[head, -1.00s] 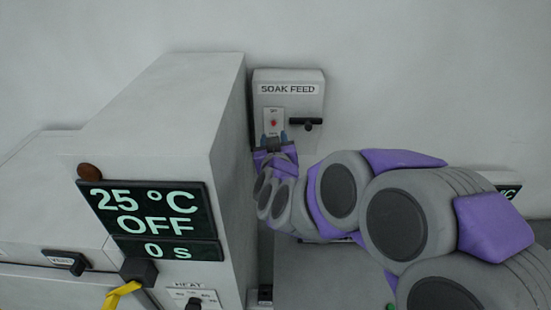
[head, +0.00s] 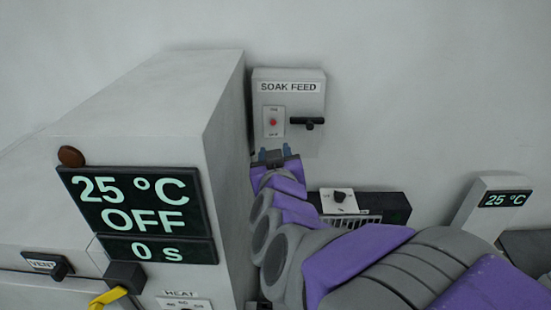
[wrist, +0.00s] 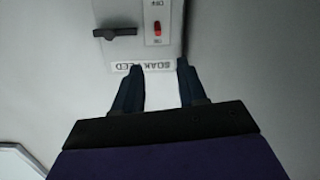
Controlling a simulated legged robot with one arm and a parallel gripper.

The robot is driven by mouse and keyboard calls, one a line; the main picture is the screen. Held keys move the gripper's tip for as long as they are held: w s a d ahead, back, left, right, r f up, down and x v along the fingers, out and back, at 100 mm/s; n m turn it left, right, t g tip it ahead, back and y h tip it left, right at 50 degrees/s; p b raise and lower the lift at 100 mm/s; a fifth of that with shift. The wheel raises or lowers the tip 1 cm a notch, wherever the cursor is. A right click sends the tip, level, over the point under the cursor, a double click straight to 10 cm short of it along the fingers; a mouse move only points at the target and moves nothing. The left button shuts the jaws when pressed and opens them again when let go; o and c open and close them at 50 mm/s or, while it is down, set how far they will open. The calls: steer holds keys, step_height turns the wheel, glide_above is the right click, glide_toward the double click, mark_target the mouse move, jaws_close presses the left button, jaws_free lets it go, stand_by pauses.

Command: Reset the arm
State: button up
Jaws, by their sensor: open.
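My gripper (head: 275,155) is open and empty, just below the soak feed box (head: 289,104) in the head view. In the wrist view its two dark blue fingers (wrist: 160,80) stand apart, with the upside-down soak feed label (wrist: 128,66) near the fingertips. The box carries a red switch (head: 273,122) and a black lever (head: 308,122) that lies horizontal. The wrist view also shows the red switch (wrist: 157,29) and black lever (wrist: 115,32) beyond the fingers. I see nothing between the fingers.
A large grey machine (head: 130,110) stands on the left, with a display (head: 137,216) reading 25 °C, OFF and 0 s. It has a yellow handle (head: 108,298) and a vent knob (head: 58,269). At right are a low unit with a knob (head: 340,197) and another 25 °C display (head: 506,198).

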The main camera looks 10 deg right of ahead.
steer(key=s+a+f+n+g+y+b, duration=0.1)
steer(key=s+f+g+y+b, duration=0.15)
steer(key=s+f+g, duration=0.55)
steer(key=s+a+f+g+y+b, duration=0.1)
steer(key=s+f+b, duration=0.3)
steer(key=f, duration=0.8)
steer(key=s+d+f+g+b, duration=0.1)
steer(key=s+d+f+g, duration=0.1)
steer(key=s, duration=0.5)
steer(key=s+d+f+m+g+h+b, duration=0.1)
steer(key=s+d+f+g, duration=0.2)
steer(key=s, duration=0.4)
steer(key=s+d+f+m+g+h+b, duration=0.1)
steer(key=s+d+f+g, duration=0.2)
steer(key=s, duration=0.5)
steer(key=shift+d+g, duration=0.4)
steer(key=shift+g, duration=0.3)
